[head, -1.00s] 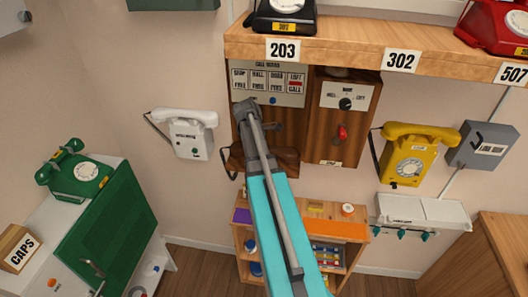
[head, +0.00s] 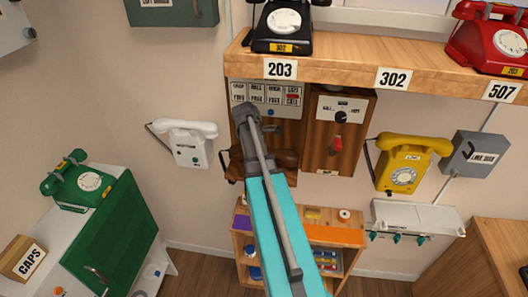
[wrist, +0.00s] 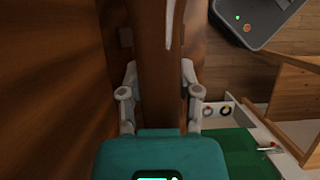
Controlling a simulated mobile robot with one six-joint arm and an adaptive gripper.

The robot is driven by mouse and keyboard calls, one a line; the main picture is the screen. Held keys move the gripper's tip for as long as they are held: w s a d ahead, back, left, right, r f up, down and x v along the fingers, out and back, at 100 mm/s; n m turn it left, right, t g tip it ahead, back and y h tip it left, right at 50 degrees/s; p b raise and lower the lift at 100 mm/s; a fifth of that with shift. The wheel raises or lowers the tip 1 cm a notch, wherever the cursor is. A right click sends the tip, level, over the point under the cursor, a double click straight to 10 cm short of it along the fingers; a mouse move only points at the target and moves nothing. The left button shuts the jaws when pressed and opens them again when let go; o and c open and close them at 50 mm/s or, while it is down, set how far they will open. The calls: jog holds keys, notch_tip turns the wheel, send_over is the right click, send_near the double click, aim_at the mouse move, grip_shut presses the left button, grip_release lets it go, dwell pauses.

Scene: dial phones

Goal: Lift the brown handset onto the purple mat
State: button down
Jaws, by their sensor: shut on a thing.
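The brown handset (wrist: 158,35) runs up between the two fingers of my gripper (wrist: 159,75) in the wrist view. The fingers are shut on it, one on each side; its far end is out of frame. In the head view my arm covers the gripper, and a brown part (head: 286,163) shows beside the arm at the foot of the wooden wall phone. I cannot tell whether it is handset or phone body. The purple mat (head: 243,222) lies on the top left of the low wooden shelf, below the wall phone, with no handset on it.
An orange mat (head: 337,235) lies on the shelf's right side. A wooden box with a red knob (head: 338,144) hangs right of the wall phone. A white phone (head: 186,142) and a yellow phone (head: 404,164) hang on the wall. A ledge (head: 340,65) with phones juts out above.

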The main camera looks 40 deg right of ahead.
jog(key=s+a+r+p, duration=0.4)
jog(key=s+r+p, duration=0.3)
jog(key=s, duration=0.5)
jog(key=shift+a+r+p, duration=0.3)
jog(key=shift+a+r, duration=0.1)
jog(key=shift+r, duration=0.4)
jog(key=shift+f, duration=0.15)
notch_tip(320, 180, down, 15)
jog(key=b, duration=1.5)
jog(key=shift+f+b, duration=0.2)
jog(key=shift+b, duration=0.15)
